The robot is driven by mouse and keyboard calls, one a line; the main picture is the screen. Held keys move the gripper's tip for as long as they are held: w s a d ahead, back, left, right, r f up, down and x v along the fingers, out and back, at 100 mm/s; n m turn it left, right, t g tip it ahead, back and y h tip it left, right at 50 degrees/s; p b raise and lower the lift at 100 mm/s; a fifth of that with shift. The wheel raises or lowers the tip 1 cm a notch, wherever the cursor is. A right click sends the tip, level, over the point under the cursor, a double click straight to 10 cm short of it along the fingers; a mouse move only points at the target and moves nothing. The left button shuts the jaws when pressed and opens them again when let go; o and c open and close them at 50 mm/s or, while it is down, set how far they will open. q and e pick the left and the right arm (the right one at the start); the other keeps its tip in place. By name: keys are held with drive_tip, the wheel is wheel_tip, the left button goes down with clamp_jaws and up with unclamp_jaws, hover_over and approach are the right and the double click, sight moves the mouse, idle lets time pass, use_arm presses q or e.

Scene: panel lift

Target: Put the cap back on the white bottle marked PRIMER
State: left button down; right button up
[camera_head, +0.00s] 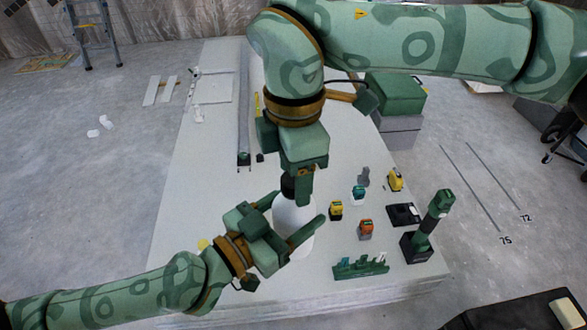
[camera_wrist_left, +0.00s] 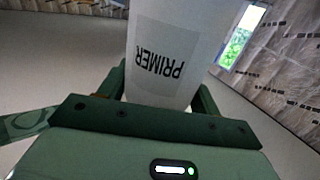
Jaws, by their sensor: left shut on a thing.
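The white bottle (camera_head: 292,213) stands over the near part of the white table, between my two grippers. In the left wrist view the word PRIMER reads upside down on the white bottle (camera_wrist_left: 172,55). My left gripper (camera_head: 289,219) is shut around the bottle's body, a finger on each side. A black cap (camera_head: 288,187) shows at the bottle's top, partly covered by a finger of my right gripper (camera_head: 297,190). That gripper points straight down from above. Its far finger is hidden, so its grip on the cap is unclear. Whether the cap is seated is also hidden.
The white table (camera_head: 205,150) has free room on its left. Right of the bottle are a yellow tool (camera_head: 336,210), an orange one (camera_head: 366,229), a teal one (camera_head: 358,193), a green rack (camera_head: 361,268) and a tall green-and-black tool (camera_head: 432,222). A green case (camera_head: 396,93) stands behind.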

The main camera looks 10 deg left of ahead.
drive_tip(key=shift+r, duration=0.1)
drive_tip(key=shift+s+r, duration=0.1)
drive_tip(key=shift+r, duration=2.05)
drive_tip(key=shift+c, duration=0.5)
